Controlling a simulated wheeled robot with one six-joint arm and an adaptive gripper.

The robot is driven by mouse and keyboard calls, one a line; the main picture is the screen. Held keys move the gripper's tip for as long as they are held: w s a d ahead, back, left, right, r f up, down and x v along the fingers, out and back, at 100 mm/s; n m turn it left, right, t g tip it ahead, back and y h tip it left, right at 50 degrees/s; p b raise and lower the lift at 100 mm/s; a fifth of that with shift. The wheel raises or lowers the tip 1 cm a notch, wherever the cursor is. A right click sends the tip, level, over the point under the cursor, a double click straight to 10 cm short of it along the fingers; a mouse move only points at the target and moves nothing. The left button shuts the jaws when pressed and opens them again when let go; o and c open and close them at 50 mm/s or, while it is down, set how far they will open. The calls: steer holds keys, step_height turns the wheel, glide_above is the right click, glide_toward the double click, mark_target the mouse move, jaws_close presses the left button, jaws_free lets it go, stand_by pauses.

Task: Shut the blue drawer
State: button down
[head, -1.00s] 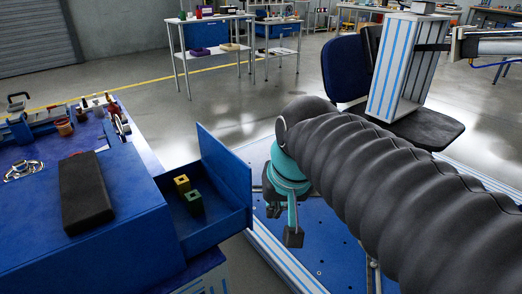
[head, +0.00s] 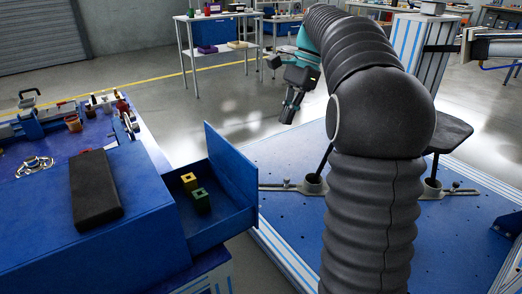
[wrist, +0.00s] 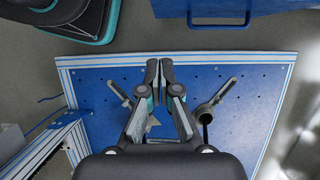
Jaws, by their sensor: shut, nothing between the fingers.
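The blue drawer (head: 228,222) stands pulled out to the right of the blue cabinet (head: 95,235) in the head view. A yellow block (head: 189,182) and a green block (head: 201,200) lie inside it. My gripper (head: 288,118) is up and to the right of the drawer's tall front panel (head: 231,167), apart from it and pointing down. In the wrist view my gripper (wrist: 159,66) is shut and empty, above the blue perforated platform.
A black flat case (head: 95,190) and several tools lie on the cabinet top. The blue perforated platform (head: 300,225), with clamps on it, is right of the drawer. A white-and-blue column (head: 412,75) and dark seat (head: 447,134) stand behind. Grey floor lies between.

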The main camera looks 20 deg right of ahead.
steer(key=s+a+f+b, duration=0.2)
steer(key=a+f, duration=0.5)
steer(key=f, duration=0.2)
steer(key=shift+s+f+b, duration=0.15)
steer(key=shift+b, duration=0.2)
steer(key=shift+a, duration=0.1)
